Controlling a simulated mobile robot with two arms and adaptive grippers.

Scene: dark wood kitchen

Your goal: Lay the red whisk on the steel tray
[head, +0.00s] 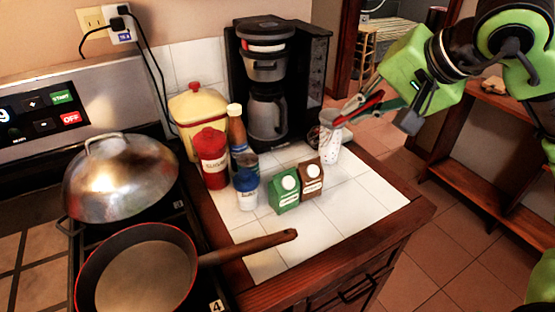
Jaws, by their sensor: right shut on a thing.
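My right gripper (354,110) comes in from the upper right and is shut on the red whisk (369,102). The whisk's red handle shows between the fingers. Its wire end seems to be at the mouth of a white speckled cup (331,150) at the counter's back right. I cannot tell whether the wires are inside the cup or just above it. I see no steel tray in this view. My left gripper is not in view.
A black coffee maker (268,60) stands left of the cup. A green carton (285,195), a brown carton (312,180), a red canister (211,160) and bottles stand on the white tiles. A pan (137,275) and a steel dome lid (120,178) are on the stove. The counter's front right is clear.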

